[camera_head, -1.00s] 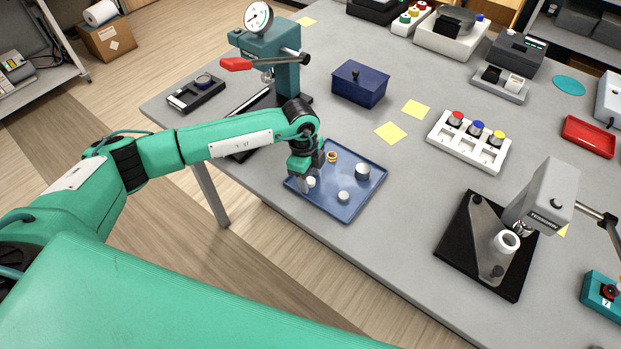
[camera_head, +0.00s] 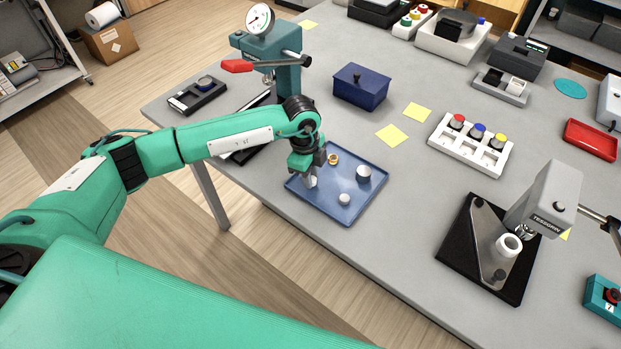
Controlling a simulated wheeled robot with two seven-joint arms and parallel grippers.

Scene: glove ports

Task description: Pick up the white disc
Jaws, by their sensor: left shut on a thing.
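My left gripper (camera_head: 309,180) points down over the left part of a blue tray (camera_head: 330,211). It is shut on a small white disc (camera_head: 313,182), which is mostly hidden by the fingers. Whether the disc is clear of the tray I cannot tell. Another small white round piece (camera_head: 344,199) lies on the tray to the right of the gripper. A larger pale cylinder (camera_head: 364,174) and a brass ring (camera_head: 333,159) also stand on the tray. My right gripper is out of view.
A gauge press (camera_head: 272,60) with a red handle stands behind my left arm. A blue lidded box (camera_head: 361,88) is beyond the tray. A black-based press (camera_head: 487,245) stands at the right. The grey table between tray and that press is clear.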

